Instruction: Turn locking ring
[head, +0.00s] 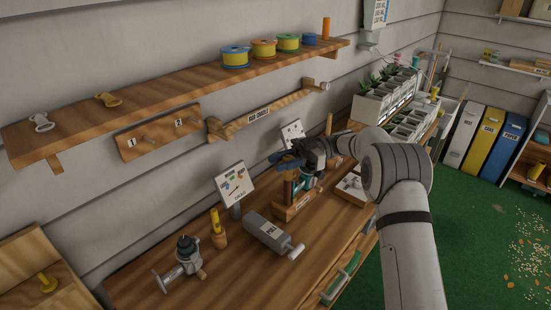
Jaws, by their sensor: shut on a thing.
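My gripper (287,160) is above the middle of the wooden bench, reaching in from the right. It is shut on a small blue part (284,157) just above a wooden stand (292,208). A teal fitting (304,184) and a brown upright piece stand in this block, directly below the jaws. My gripper hides much of their upper ends. I cannot make out a locking ring apart from these pieces, nor whether the blue part touches the fitting.
A grey box labelled PULL (267,232) with a handle is left of the stand. A metal clamp-like device (183,262) sits at the front left. A sign card (234,184) stands behind. A shelf (180,90) with coloured spools overhangs. Planter trays (385,97) fill the far end.

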